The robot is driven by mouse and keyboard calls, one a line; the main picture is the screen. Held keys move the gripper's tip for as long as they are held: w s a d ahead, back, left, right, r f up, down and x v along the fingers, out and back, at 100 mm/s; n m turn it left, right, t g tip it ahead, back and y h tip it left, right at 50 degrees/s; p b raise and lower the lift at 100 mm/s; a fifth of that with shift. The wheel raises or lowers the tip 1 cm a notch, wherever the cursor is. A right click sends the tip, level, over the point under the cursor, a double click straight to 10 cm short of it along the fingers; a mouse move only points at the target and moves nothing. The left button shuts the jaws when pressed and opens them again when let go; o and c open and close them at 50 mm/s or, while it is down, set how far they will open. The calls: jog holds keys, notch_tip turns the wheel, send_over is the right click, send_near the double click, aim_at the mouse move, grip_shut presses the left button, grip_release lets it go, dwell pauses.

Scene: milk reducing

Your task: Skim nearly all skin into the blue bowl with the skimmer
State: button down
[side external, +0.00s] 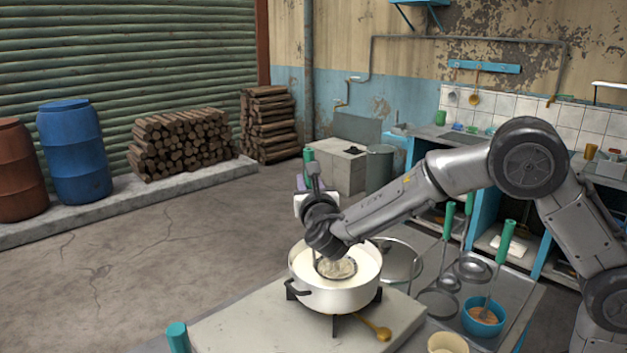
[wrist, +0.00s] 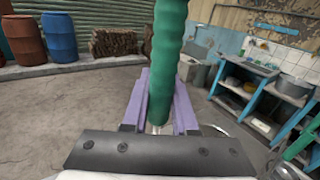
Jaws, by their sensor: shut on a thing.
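The skimmer has a green handle (wrist: 165,62), clasped between the purple fingers of my gripper (wrist: 160,92) in the wrist view. In the side view my gripper (side external: 312,190) is over the white pot (side external: 330,298), with the top of the handle above it. The round skimmer head (side external: 337,268) is low inside the pot, at the cream-coloured milk (side external: 308,262); a pale patch shows within its ring. My wrist partly hides the milk. The blue bowl (side external: 482,326) stands at the right with brownish content and a green-handled utensil (side external: 503,247) leaning in it.
The pot stands on a dark burner (side external: 335,322) on a pale slab (side external: 245,325). A golden spoon (side external: 376,329) and a beige cup (side external: 447,343) are near the front. A round lid (side external: 402,262) and ladles (side external: 440,300) lie between pot and bowl.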

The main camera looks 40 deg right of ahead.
jog(key=shift+a, duration=0.15)
jog(key=shift+r, duration=0.1)
notch_tip(320, 180, up, 6)
jog(key=shift+r, duration=0.15)
dwell(0.8)
dwell(0.4)
jog(key=shift+r, duration=0.7)
